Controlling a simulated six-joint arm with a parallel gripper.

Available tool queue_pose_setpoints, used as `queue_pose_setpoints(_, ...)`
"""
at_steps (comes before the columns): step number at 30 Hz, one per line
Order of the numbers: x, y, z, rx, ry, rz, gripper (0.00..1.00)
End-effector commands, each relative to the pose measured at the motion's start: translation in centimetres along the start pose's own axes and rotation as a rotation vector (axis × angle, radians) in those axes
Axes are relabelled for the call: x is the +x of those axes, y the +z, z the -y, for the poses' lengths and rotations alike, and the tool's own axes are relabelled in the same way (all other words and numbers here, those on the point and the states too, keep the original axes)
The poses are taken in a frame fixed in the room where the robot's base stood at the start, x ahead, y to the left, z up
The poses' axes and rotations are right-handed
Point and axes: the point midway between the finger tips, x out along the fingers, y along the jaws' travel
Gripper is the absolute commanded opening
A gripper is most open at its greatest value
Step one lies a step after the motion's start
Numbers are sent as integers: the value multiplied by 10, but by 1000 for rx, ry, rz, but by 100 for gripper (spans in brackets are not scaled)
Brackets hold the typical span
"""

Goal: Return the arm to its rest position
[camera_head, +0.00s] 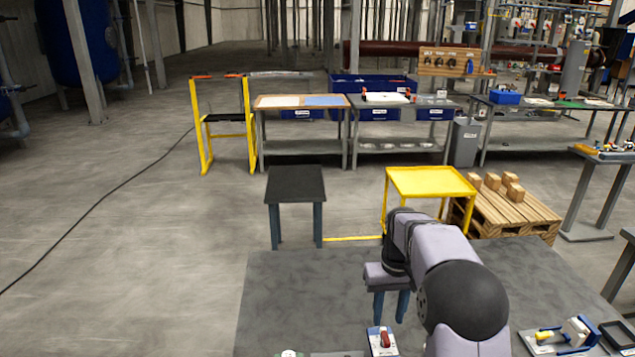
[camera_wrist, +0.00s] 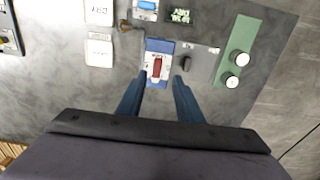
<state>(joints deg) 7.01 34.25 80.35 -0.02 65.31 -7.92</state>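My gripper (camera_head: 390,312) points down over the grey tabletop (camera_head: 300,285) in the head view. Its two blue fingers are apart with nothing between them. In the wrist view the gripper (camera_wrist: 158,80) also shows its fingers spread, on either side of a blue and white block with a red lever (camera_wrist: 157,66). The same block (camera_head: 381,345) shows at the bottom edge of the head view, just in front of the fingertips. The fingers look clear of it, but their exact height above the table is hard to tell.
A green panel with two white knobs (camera_wrist: 240,50) and a small dark switch lie beside the block. White labelled plates (camera_wrist: 99,50) lie left. A blue-framed device (camera_head: 575,333) sits at the table's right. Beyond stand a black stand (camera_head: 295,185) and a yellow table (camera_head: 430,181).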

Motion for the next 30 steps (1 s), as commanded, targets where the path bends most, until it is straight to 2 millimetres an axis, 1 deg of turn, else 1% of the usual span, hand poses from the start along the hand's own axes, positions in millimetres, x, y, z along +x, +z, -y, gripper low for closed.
queue_pose_setpoints(5,-4,38,16,2,0,0,33)
queue_pose_setpoints(8,-4,69,26,3,0,-1,33)
queue_pose_setpoints(14,5,141,45,9,1,-3,33)
queue_pose_setpoints(15,8,156,48,10,1,-3,33)
queue_pose_setpoints(18,16,190,54,12,1,-2,33)
queue_pose_setpoints(21,23,219,59,14,1,-2,33)
queue_pose_setpoints(25,32,246,62,17,1,-1,33)
queue_pose_setpoints(27,34,254,63,18,1,-1,33)
queue_pose_setpoints(30,37,261,63,19,1,-1,33)
